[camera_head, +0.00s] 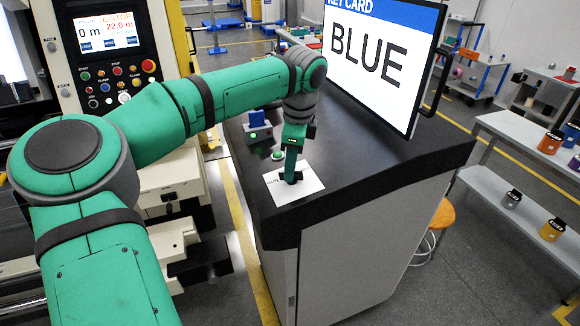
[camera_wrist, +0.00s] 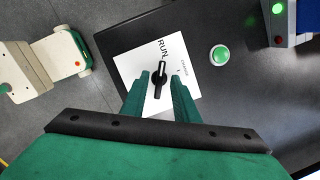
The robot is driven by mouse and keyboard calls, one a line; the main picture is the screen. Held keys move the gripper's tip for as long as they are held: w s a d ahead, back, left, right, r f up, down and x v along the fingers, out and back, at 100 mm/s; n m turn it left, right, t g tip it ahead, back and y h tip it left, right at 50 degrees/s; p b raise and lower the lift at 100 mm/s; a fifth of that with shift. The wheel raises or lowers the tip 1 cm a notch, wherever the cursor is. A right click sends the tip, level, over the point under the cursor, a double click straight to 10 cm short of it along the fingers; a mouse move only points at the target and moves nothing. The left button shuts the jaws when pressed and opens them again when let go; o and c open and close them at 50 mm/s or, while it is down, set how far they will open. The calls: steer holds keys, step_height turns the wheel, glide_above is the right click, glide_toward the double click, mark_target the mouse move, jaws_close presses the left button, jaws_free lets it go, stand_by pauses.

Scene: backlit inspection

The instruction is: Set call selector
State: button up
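A black selector knob (camera_wrist: 160,75) sits on a white plate (camera_wrist: 130,65) on the dark counter. The plate (camera_head: 311,183) also shows in the head view. My gripper (camera_wrist: 158,76) is open, with one green finger on each side of the knob and a gap visible to it. In the head view my gripper (camera_head: 291,177) points down over the plate and mostly hides the knob.
A green button (camera_wrist: 220,55) is on the counter right of the plate. A blue card device (camera_head: 257,119) with a green light stands behind. A large screen (camera_head: 372,55) reads KEY CARD BLUE. A machine control panel (camera_head: 103,45) stands at left.

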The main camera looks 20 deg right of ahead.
step_height(320, 180, up, 10)
steer(key=s, duration=0.1)
steer(key=shift+d, duration=0.25)
steer(key=shift+s, duration=0.1)
